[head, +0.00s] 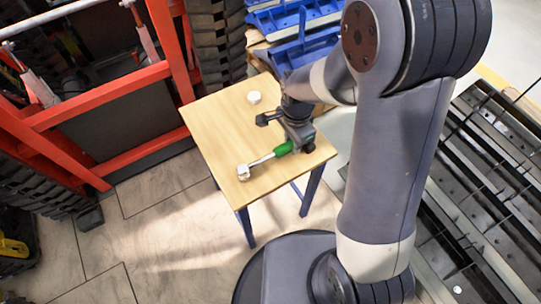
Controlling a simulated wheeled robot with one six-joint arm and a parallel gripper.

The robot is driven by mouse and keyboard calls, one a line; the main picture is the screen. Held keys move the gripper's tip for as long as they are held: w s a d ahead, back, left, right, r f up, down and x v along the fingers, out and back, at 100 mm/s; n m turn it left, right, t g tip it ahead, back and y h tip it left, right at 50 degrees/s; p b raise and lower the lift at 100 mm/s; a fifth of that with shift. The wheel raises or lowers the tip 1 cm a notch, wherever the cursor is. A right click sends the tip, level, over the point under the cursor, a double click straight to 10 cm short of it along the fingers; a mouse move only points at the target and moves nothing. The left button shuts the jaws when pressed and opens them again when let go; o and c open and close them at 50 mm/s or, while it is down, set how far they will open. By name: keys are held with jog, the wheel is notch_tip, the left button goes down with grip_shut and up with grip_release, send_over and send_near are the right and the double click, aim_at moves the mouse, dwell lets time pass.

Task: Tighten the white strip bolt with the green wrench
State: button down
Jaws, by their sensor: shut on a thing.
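My gripper (299,143) is low over the right side of the wooden table and is shut on the green wrench (282,150). The green handle sticks out of the jaws to the left, and a silver shaft runs down-left to a pale head (243,172) near the table's front left. I cannot tell whether the head touches the table top. A small white round piece (254,97) sits apart near the back of the table. I cannot make out a white strip bolt for certain. My jaws hide part of the handle.
The wooden table (215,125) has blue legs, and its left half is mostly bare. A red frame (95,97) with black tracks stands to the left. Blue racks (300,45) are behind. Dark slatted metal parts (480,200) lie at right. Tiled floor (165,240) is free in front.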

jog(key=shift+r, duration=0.15)
jog(key=shift+r+p, duration=2.95)
jog(key=shift+r, duration=0.45)
notch_tip(320, 180, up, 8)
jog(key=p, duration=0.7)
jog(key=s, duration=2)
